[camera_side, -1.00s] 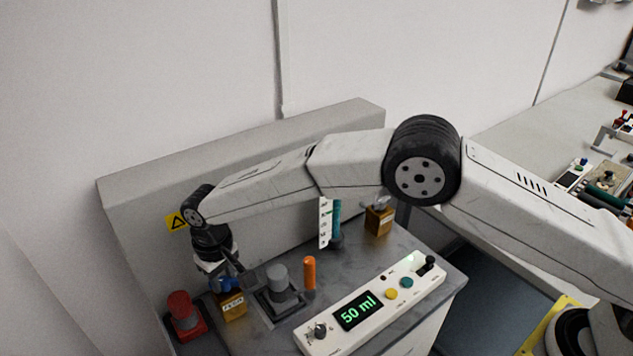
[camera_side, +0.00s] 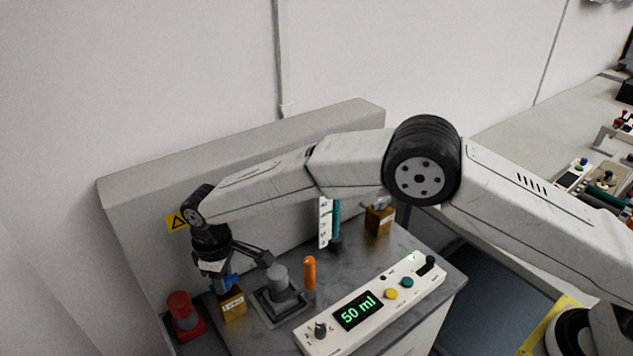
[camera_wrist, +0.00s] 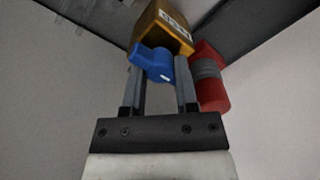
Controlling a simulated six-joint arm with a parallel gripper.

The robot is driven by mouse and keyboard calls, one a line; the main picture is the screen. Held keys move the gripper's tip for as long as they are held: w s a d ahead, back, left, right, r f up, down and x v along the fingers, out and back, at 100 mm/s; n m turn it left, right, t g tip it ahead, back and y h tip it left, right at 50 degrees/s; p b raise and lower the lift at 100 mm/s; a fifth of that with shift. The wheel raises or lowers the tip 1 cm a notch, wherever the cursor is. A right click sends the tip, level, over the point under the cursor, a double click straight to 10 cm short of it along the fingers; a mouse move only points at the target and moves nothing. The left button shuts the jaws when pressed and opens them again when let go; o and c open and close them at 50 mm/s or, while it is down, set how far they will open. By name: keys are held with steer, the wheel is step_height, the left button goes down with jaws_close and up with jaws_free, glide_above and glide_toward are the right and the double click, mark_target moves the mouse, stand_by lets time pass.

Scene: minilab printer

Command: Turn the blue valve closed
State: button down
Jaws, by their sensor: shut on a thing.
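The blue valve (camera_wrist: 150,62) is a blue handle on a yellow-orange block with a white label (camera_wrist: 168,27), seen in the wrist view. In the side view the blue valve (camera_side: 229,282) sits on top of its labelled block (camera_side: 232,304) at the left of the bench, partly hidden by my gripper. My gripper (camera_wrist: 158,68) reaches down to the valve with a finger on each side of the blue handle and is shut on it. In the side view my gripper (camera_side: 222,280) is tilted over the block.
A red cylinder on a red base (camera_side: 182,312) stands close to the left of the valve block. A grey knob on a square base (camera_side: 279,288) and an orange cylinder (camera_side: 309,273) stand to the right. A white panel (camera_side: 384,298) reading "50 ml" lies in front.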

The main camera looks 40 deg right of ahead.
steer(key=shift+c, duration=1.8)
jaws_free()
steer(key=shift+r, duration=3.95)
